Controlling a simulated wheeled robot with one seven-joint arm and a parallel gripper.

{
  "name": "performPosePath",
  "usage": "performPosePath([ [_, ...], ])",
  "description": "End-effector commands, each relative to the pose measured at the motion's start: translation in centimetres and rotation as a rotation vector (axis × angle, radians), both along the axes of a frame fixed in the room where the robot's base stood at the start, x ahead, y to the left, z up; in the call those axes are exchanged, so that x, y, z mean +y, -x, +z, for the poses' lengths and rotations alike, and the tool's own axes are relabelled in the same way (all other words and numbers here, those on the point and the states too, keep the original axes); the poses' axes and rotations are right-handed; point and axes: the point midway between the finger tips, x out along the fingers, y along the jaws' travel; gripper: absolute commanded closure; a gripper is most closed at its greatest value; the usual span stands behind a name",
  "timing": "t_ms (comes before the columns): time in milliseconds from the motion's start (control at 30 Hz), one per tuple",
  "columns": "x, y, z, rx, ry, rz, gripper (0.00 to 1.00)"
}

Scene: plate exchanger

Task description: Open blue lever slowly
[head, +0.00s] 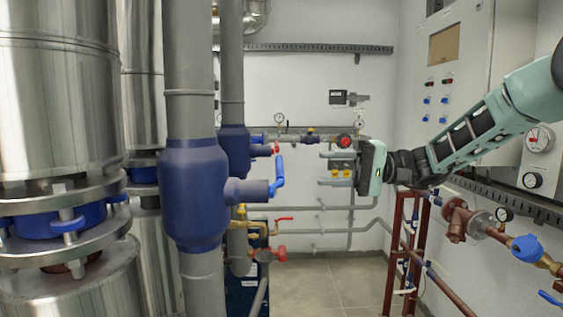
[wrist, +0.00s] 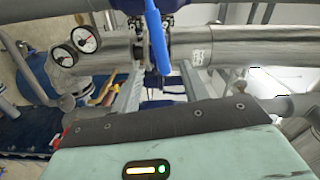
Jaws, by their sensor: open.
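A blue lever (head: 278,174) stands upright on the end of a short stub from a thick blue valve body (head: 195,195) on a grey vertical pipe. My gripper (head: 322,168) is to its right, fingers pointing left, open and empty, with a visible gap to the lever in the head view. In the wrist view, a long blue lever (wrist: 157,38) hangs from the top edge, its lower end appearing between the two grey fingertips of my gripper (wrist: 164,80). I cannot tell from this view how far beyond the fingers it is.
Large steel columns (head: 60,100) fill the left side. At right are a control cabinet (head: 450,60), a dark red pipe frame (head: 398,250) and another blue handle (head: 527,248). The floor (head: 330,285) below is clear.

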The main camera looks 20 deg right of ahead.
Motion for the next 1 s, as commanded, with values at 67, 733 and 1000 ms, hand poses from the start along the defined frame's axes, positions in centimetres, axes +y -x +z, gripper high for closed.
performPosePath([
  [67, 1.8, -0.5, 0.4, 0.001, -0.003, 0.005, 0.55],
  [733, 10.4, -3.4, 0.0, 0.001, 0.001, 0.0, 0.55],
  [1000, 10.4, -3.4, 0.0, 0.0, 0.001, 0.0, 0.61],
])
